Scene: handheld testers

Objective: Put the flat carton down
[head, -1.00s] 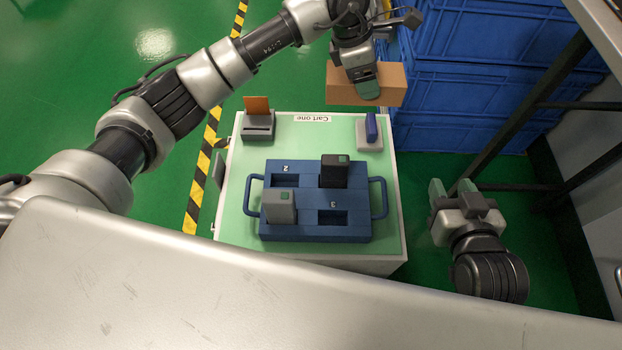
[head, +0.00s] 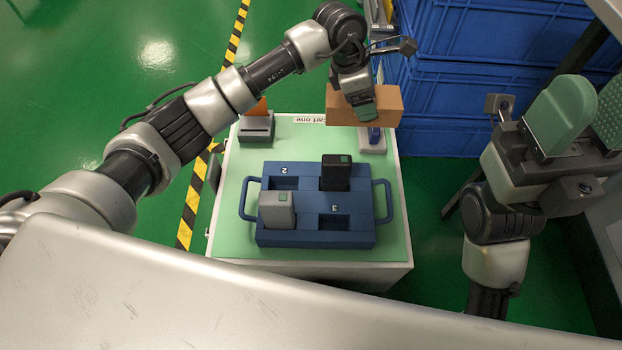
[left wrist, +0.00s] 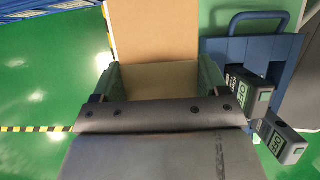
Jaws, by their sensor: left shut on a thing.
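The brown flat carton (head: 388,104) is held in my left gripper (head: 362,112) over the back right corner of the cart (head: 233,220). In the left wrist view, the carton (left wrist: 155,35) lies between the two green fingers of my left gripper (left wrist: 160,80). In the head view it partly covers a small blue item on a light stand; I cannot tell the gap below it. My right gripper (head: 588,118) is raised at the right, open and empty, with space between its green pads.
A blue carrier (head: 315,238) with handles fills the cart's middle, holding a black tester (head: 336,172) and a grey tester (head: 277,210). A grey holder (head: 256,128) with an orange card stands back left. Blue crates (head: 470,95) are stacked behind the cart at right.

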